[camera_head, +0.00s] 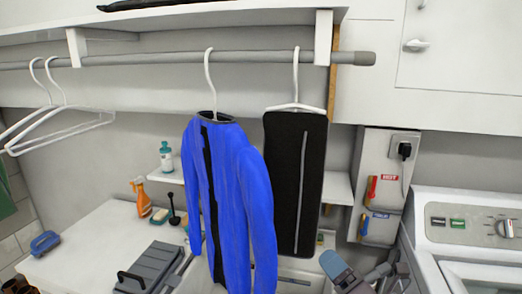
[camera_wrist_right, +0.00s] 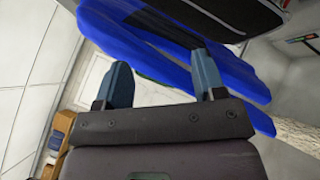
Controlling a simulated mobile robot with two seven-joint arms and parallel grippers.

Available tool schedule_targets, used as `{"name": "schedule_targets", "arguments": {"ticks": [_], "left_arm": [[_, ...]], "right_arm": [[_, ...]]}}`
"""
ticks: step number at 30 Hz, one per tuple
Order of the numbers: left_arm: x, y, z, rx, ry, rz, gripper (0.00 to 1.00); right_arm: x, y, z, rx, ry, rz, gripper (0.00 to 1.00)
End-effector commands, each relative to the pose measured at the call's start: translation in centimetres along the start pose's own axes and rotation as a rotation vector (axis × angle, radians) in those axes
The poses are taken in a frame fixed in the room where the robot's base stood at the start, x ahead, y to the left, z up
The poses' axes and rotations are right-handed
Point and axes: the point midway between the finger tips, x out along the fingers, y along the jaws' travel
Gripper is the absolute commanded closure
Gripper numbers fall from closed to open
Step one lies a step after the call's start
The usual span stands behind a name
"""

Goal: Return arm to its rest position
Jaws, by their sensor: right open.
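My right gripper (camera_head: 338,268) is at the lower right of the head view, in front of and below the black hanging garment bag (camera_head: 282,185). In the right wrist view its two blue-grey fingers stand wide apart, with nothing between them (camera_wrist_right: 163,80). The blue jacket (camera_head: 246,180) hangs on a white hanger from the rod, left of the black bag. The jacket's blue cloth (camera_wrist_right: 125,45) lies beyond the fingers in the wrist view; whether it touches them I cannot tell. My left gripper is not in view.
The rod (camera_head: 140,58) runs under a white shelf, with empty white hangers (camera_head: 60,110) at left. A white counter (camera_head: 85,245) carries a spray bottle (camera_head: 141,197) and a grey case (camera_head: 155,268). A washer (camera_head: 470,228) stands at right.

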Motion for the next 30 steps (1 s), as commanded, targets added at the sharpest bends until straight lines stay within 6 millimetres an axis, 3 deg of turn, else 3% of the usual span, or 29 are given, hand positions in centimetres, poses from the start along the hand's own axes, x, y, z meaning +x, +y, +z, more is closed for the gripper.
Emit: {"name": "schedule_targets", "arguments": {"ticks": [6, 11, 15, 19, 24, 30], "left_arm": [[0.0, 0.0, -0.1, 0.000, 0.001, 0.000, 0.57], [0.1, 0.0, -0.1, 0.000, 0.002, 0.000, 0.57], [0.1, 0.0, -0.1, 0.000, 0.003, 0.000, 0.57], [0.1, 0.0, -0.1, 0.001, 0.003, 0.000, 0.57], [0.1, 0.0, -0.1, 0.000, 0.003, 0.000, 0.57], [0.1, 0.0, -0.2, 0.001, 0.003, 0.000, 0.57]], "right_arm": [[-5.6, -3.7, 3.2, 0.522, -0.378, -0.267, 0.37], [-11.5, -6.9, 3.4, 0.876, -0.647, -0.477, 0.37], [-17.4, -9.0, 1.9, 1.163, -0.880, -0.672, 0.37], [-22.2, -9.7, -0.1, 1.371, -1.062, -0.834, 0.37], [-26.2, -9.4, -2.3, 1.533, -1.212, -0.978, 0.37], [-29.6, -8.6, -4.3, 1.656, -1.337, -1.107, 0.37]]}}
